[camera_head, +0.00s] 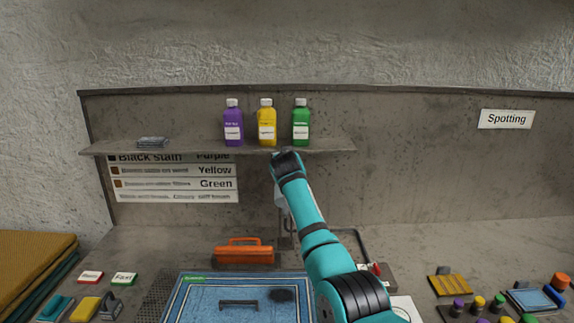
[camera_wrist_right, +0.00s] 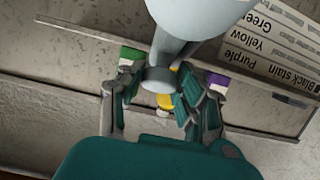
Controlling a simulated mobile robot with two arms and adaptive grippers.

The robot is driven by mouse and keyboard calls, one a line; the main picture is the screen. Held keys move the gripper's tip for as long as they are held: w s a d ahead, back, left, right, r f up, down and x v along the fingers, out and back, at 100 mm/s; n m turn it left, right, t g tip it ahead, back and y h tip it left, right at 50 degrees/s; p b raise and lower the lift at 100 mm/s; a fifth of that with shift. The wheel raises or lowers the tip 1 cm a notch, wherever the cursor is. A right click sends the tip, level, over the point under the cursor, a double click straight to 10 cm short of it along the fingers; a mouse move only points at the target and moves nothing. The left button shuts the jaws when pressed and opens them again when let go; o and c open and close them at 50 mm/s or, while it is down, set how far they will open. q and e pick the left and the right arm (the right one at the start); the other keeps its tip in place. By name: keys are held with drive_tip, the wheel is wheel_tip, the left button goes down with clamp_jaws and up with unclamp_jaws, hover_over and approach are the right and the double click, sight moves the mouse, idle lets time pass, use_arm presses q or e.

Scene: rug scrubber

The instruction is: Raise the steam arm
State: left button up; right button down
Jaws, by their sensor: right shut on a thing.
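The steam arm shows as a pale grey piece (camera_head: 280,197) below my right wrist in the head view, partly hidden by my arm. In the right wrist view its large rounded grey head (camera_wrist_right: 200,15) fills the top, with a narrower neck and round end running down between my fingers. My right gripper (camera_wrist_right: 158,92) is shut on that neck, one finger on each side. In the head view the gripper is near the shelf's front edge, with its fingers mostly hidden. My left gripper is not in view.
A shelf (camera_head: 190,149) with a purple bottle (camera_head: 233,124), yellow bottle (camera_head: 267,124) and green bottle (camera_head: 301,124) is close to my right wrist. Below are an orange-handled tool (camera_head: 244,252) and a blue rug (camera_head: 215,305). Small items crowd both front corners.

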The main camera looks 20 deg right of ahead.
wheel_tip(320, 180, up, 3)
drive_tip(key=shift+w+d+f, duration=0.15)
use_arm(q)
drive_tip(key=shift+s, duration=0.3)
use_arm(e)
drive_tip(key=c, duration=1.4)
unclamp_jaws()
drive_tip(key=shift+w, duration=0.1)
drive_tip(key=o, duration=0.5)
drive_tip(key=shift+w+d+f, duration=0.1)
drive_tip(key=shift+w+f, duration=0.25)
drive_tip(key=shift+f, duration=0.05)
drive_tip(key=shift+o, duration=0.2)
drive_tip(key=shift+w+f, duration=0.15)
drive_tip(key=shift+f, duration=0.1)
drive_tip(key=shift+v, duration=1.1)
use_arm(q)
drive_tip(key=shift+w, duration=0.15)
use_arm(e)
drive_tip(key=v, duration=1)
drive_tip(key=shift+f, duration=0.15)
